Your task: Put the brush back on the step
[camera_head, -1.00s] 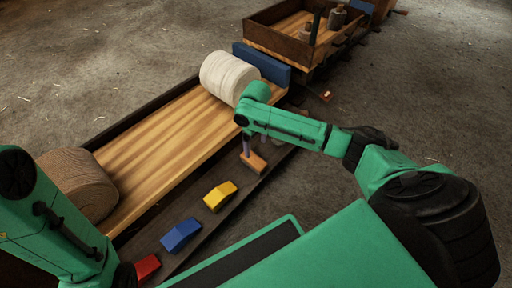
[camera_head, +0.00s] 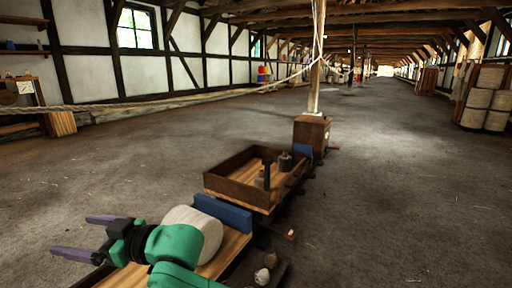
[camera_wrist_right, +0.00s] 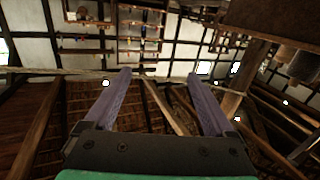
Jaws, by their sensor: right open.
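My right gripper (camera_head: 88,237) is open and empty at the lower left of the head view, its two purple fingers pointing left beside the white roll (camera_head: 196,230) on the wooden cart bed. In the right wrist view the open fingers (camera_wrist_right: 158,74) have nothing between them, with the roof beams and wall behind. I cannot make out the brush in either current view. My left gripper is not in view.
A wooden box wagon (camera_head: 228,194) holding small dark weights stands ahead of the blue end board (camera_head: 223,214). Beyond it is a wooden block with a post (camera_head: 312,131). A rope (camera_head: 170,99) stretches along the left.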

